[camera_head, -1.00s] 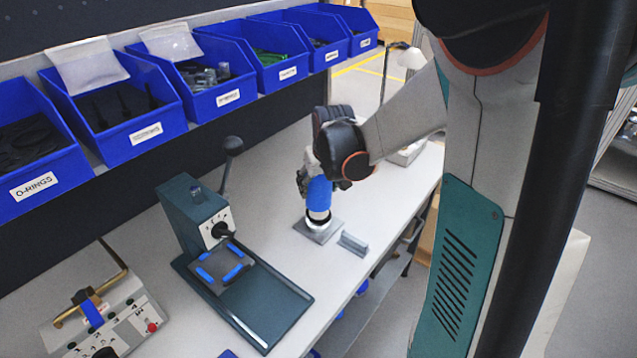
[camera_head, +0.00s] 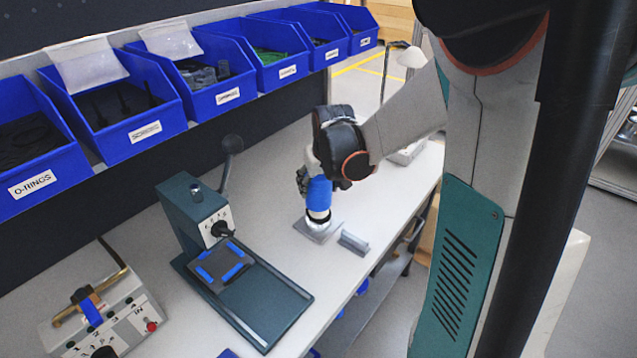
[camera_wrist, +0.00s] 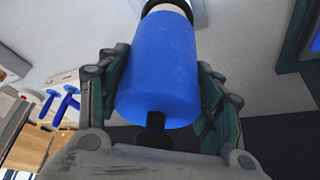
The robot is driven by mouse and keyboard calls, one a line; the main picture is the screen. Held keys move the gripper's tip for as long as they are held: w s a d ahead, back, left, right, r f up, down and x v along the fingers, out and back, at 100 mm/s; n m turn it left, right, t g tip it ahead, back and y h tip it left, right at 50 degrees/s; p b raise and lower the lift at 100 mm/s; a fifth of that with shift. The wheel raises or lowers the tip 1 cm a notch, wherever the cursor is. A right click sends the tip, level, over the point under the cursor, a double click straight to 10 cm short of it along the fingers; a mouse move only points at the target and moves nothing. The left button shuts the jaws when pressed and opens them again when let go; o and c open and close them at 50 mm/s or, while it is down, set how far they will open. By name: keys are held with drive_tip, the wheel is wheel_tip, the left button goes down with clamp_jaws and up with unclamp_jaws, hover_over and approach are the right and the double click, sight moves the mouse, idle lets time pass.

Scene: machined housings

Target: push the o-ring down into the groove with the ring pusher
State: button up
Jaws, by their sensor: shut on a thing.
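The ring pusher, a blue cylinder (camera_head: 319,192) with a pale, dark-edged lower end, is upright in my gripper (camera_wrist: 160,88). The blue pusher (camera_wrist: 160,70) fills the space between the two fingers in the wrist view, with a finger against each side. In the head view the pusher's lower end is at a grey metal plate (camera_head: 318,231) on the bench. The o-ring and the groove cannot be made out; the pusher covers that spot. I cannot tell how firmly the pusher's end touches what is below it.
A grey block (camera_head: 354,243) stands just right of the plate. A green lever press (camera_head: 195,215) stands to the left, its handle raised. A control box (camera_head: 110,320) is at front left. Blue bins (camera_head: 130,135) line the shelf behind. The bench's right edge is close.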

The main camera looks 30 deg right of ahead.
drive_tip(key=shift+o, duration=0.2)
drive_tip(key=shift+f+b, duration=1.25)
drive_tip(key=shift+f, duration=0.4)
drive_tip(key=shift+f, duration=0.3)
drive_tip(key=shift+c, duration=0.2)
drive_tip(key=shift+f+b, duration=0.6)
drive_tip(key=shift+b, duration=0.1)
drive_tip(key=shift+r, duration=0.15)
drive_tip(key=shift+r+p, duration=4.45)
drive_tip(key=shift+r, duration=1.4)
drive_tip(key=shift+w, duration=0.1)
